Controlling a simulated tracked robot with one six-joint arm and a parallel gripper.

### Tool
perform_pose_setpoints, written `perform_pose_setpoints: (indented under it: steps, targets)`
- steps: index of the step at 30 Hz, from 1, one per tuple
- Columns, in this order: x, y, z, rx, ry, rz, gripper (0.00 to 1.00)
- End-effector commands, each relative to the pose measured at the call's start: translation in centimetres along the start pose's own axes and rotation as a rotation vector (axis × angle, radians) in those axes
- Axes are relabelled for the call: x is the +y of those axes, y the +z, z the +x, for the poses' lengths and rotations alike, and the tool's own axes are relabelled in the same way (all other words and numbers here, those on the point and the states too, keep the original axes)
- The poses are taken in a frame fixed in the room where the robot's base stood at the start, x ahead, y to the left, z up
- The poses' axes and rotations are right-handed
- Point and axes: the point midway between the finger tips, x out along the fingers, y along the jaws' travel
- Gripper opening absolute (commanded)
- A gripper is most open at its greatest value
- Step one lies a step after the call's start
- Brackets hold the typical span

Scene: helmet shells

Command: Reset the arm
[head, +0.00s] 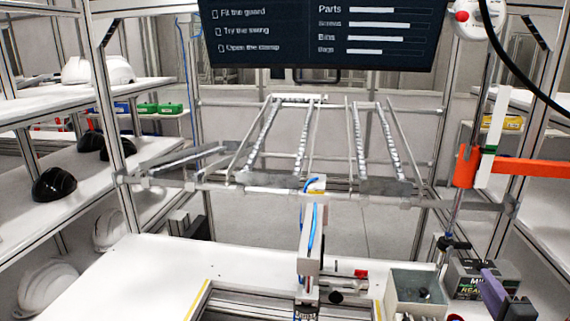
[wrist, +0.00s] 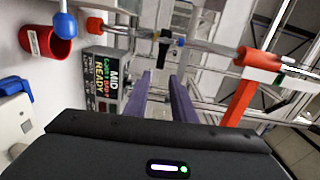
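My gripper (wrist: 161,82) shows in the wrist view as two purple fingers reaching forward from the dark wrist housing. A clear gap lies between them, and nothing is held in it. In the head view my gripper (head: 492,285) is at the bottom right corner, with purple finger parts beside the dark sign box; most of the arm is out of the picture. The sign box (wrist: 101,80), with lit lettering, is left of the fingers in the wrist view, and it also shows in the head view (head: 468,280).
An orange clamp bar (head: 530,168) on an upright post stands at the right. A grey bin (head: 415,288) is left of the sign box. A red cup (wrist: 47,42) lies left in the wrist view. A rack (head: 320,150) spans the back; the white bench's left side (head: 130,285) is clear.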

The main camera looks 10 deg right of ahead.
Motion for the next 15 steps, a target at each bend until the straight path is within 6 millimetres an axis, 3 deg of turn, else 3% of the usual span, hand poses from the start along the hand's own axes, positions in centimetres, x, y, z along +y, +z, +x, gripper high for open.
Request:
perform_pose_setpoints:
  steps: [9,15]
  targets:
    - [-2.7,4.6,2.7,0.021,0.157,-0.333,0.23]
    - [-4.5,8.2,3.0,0.012,0.276,-0.556,0.23]
